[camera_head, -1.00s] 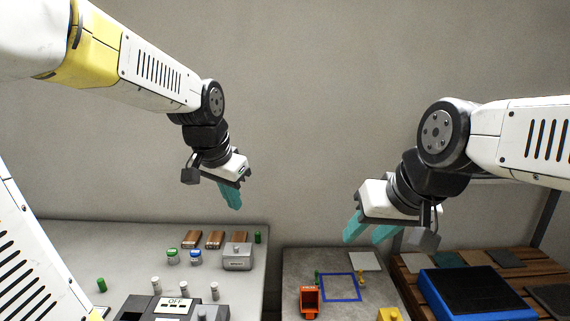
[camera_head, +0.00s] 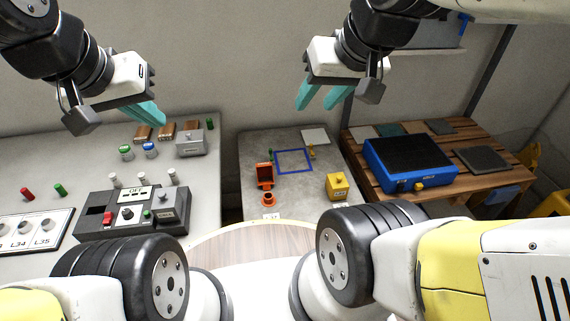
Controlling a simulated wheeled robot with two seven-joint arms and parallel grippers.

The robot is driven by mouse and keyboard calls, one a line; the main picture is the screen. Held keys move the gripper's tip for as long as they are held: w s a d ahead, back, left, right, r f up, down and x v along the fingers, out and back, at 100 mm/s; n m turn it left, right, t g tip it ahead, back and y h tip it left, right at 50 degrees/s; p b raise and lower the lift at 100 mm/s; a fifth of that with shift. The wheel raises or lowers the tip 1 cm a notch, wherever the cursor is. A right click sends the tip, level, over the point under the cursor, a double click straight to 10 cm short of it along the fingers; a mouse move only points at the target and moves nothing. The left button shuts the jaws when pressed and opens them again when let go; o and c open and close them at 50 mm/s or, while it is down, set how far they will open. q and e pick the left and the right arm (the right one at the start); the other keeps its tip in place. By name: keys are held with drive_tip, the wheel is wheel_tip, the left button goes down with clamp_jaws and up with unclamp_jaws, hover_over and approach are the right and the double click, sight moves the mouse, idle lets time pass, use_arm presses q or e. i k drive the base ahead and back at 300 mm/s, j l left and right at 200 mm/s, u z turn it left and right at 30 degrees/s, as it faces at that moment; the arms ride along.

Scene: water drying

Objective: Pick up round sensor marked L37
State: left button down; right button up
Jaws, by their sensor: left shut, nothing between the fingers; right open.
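I cannot make out a round sensor marked L37. A white panel (camera_head: 40,243) at the far left carries round grey pieces, with L34 and L35 readable. A small white label (camera_head: 271,216) lies at the front edge of the middle table, too small to read surely. Near it is a small orange round piece (camera_head: 268,199). My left gripper (camera_head: 154,115) is shut and empty above the back of the left table. My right gripper (camera_head: 324,97) is open and empty above the back of the middle table, with its teal fingers apart.
A grey control box (camera_head: 135,212) with switches stands on the left table. The middle table has a blue square outline (camera_head: 293,161), an orange-red holder (camera_head: 264,176) and a yellow block (camera_head: 338,186). A blue-edged black box (camera_head: 410,160) sits on the wooden table at right.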

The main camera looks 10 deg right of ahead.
sight(113, 176)
drive_tip(key=k+l, duration=0.1)
drive_tip(key=l, duration=0.2)
drive_tip(key=k+l, duration=0.15)
drive_tip(key=l, duration=0.2)
drive_tip(key=k+l, duration=0.1)
drive_tip(key=l, duration=0.2)
drive_tip(key=u, duration=1.4)
drive_tip(key=i+j, duration=0.25)
drive_tip(key=i+j+z, duration=0.15)
drive_tip(key=j, duration=0.35)
drive_tip(key=i+j, duration=0.35)
drive_tip(key=i+j+z, duration=0.1)
drive_tip(key=i+j, duration=0.15)
drive_tip(key=j, duration=0.2)
